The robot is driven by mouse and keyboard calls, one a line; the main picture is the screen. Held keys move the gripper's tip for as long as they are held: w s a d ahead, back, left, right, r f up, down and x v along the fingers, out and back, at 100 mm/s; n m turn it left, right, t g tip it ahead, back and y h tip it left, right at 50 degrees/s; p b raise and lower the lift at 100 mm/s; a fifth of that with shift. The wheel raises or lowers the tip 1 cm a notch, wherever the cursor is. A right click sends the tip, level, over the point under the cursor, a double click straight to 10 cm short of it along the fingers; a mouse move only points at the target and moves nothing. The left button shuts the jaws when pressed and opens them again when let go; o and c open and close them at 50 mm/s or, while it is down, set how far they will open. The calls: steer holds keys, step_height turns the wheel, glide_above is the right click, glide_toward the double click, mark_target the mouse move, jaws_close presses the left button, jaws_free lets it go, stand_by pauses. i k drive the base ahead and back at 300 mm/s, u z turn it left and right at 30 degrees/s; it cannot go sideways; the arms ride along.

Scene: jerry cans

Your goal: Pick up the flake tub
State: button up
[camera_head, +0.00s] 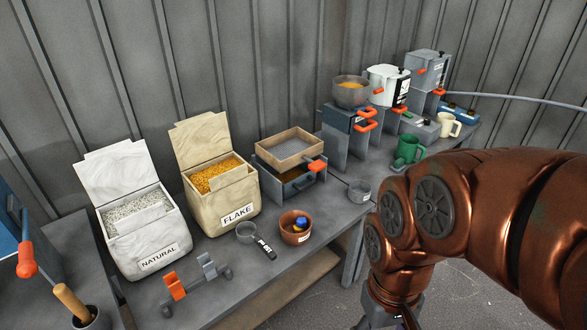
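The flake tub (222,207) is a cream box with a black-on-white FLAKE label on its front. It stands upright on the grey bench, its lid tipped up at the back, with golden flakes (214,175) inside. My copper-coloured arm fills the right side and bends down in front of the bench. Only the top of my gripper (390,322) shows at the bottom edge, well to the right of the tub and apart from it. Its fingers are cut off by the frame, so I cannot see whether it is open or shut.
A white NATURAL tub (148,238) stands close on the left. A sieve box (290,146) is on the right. A scoop (247,233), a brown bowl (296,236) and an orange-and-grey clamp-like rack (176,286) lie in front. A corrugated wall is behind.

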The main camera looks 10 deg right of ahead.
mark_target(297, 179)
steer(key=z, duration=1.05)
steer(key=i, duration=0.4)
steer(key=u, duration=2.55)
steer(key=i, duration=0.45)
